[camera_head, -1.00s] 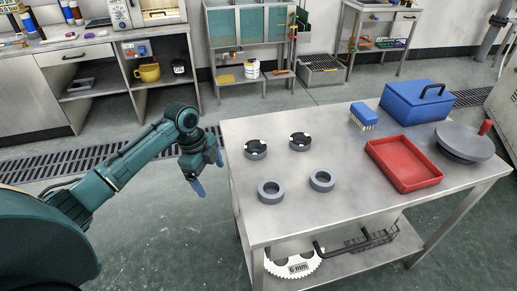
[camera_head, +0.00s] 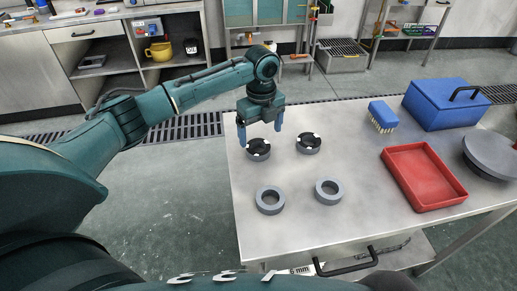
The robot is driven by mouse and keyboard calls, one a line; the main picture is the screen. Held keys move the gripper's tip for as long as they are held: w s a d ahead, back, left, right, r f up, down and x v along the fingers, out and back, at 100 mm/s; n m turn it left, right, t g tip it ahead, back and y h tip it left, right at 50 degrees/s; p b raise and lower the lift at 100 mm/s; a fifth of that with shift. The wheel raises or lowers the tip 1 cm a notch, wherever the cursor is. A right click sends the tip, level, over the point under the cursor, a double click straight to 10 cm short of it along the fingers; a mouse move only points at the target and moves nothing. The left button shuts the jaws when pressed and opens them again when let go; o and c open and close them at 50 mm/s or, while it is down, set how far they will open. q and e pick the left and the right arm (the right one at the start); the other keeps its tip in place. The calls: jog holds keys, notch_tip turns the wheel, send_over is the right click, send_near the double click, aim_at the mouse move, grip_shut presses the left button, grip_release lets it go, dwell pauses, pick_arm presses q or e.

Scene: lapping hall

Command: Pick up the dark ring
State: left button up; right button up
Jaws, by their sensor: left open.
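The back left ring (camera_head: 258,155) and the back right ring (camera_head: 309,149) have dark tops with white marks. The front left ring (camera_head: 270,208) and the front right ring (camera_head: 328,198) are plain grey with open centres. My left gripper (camera_head: 260,138) is open, pointing down, at the back left ring. Its blue fingers show either side of that ring's far part; contact cannot be told. My right gripper is out of view.
A red tray (camera_head: 460,192), a blue brush (camera_head: 382,113), a blue lidded box (camera_head: 440,106) and a round grey plate (camera_head: 492,158) occupy the table's right side. Bare tabletop lies between the rings and the tray.

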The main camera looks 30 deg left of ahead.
aim_at(258, 144)
pick_arm(q)
jog(key=shift+a+f, duration=0.2)
jog(key=shift+f, duration=1.25)
jog(key=shift+a+f, duration=0.2)
jog(key=shift+f, duration=1.25)
jog(key=shift+c, duration=0.6)
jog(key=shift+w, duration=0.1)
jog(key=c, duration=1.1)
